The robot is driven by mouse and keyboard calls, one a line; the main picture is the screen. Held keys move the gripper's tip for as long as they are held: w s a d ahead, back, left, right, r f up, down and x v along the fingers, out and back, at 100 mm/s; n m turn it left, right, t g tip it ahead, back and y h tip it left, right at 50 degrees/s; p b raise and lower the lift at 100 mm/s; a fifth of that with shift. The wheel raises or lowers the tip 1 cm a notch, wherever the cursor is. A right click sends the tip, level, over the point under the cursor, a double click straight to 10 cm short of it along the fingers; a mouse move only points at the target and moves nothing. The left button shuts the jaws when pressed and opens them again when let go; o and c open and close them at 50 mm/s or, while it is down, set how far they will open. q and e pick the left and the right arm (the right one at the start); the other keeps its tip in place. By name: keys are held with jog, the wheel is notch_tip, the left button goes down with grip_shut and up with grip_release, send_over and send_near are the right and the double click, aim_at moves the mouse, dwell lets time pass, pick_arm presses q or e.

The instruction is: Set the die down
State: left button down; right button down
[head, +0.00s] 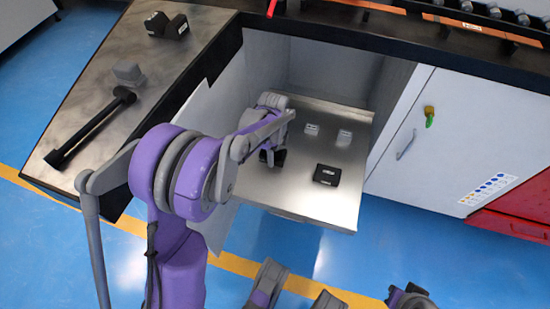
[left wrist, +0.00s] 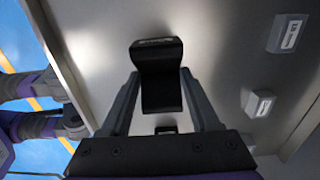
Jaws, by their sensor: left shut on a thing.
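My left gripper (head: 273,158) is low over the left part of a metal shelf (head: 290,205). In the left wrist view its two fingers (left wrist: 160,90) close on a black die (left wrist: 161,97). A labelled black part shows at the die's far end; I cannot tell whether it all belongs to this die. Whether the die touches the shelf is unclear. In the head view another labelled black die (head: 327,174) lies on the shelf, to the right of the gripper and apart from it. My right gripper (head: 408,297) is partly cut off at the bottom edge; its fingers are unclear.
Two grey labelled blocks (head: 312,129) (head: 344,137) sit at the back of the shelf. Black blocks (head: 165,24), a grey block (head: 128,73) and a black rod (head: 90,127) lie on the bench at left. A white cabinet (head: 450,125) stands right. The shelf's front right is clear.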

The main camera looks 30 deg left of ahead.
pick_arm(q)
jog(key=shift+f+b, duration=0.4)
jog(key=shift+f, duration=1.1)
jog(key=shift+f, duration=0.15)
jog(key=shift+c, duration=0.6)
grip_release()
notch_tip(320, 180, up, 11)
jog(key=p, duration=0.3)
jog(key=s+d+r+n+t, duration=0.1)
jog(key=s+d+r+n, duration=0.3)
jog(key=s+r, duration=0.15)
jog(key=s+d+n+t, duration=0.1)
jog(key=s+d+n, duration=0.2)
jog(key=s+n, duration=0.2)
jog(key=s+d+f+n+t, duration=0.1)
jog(key=s+n, duration=0.5)
jog(key=s, duration=0.6)
jog(key=shift+s+d+f+t, duration=0.2)
jog(key=shift+d+t, duration=0.5)
jog(key=shift+d, duration=0.5)
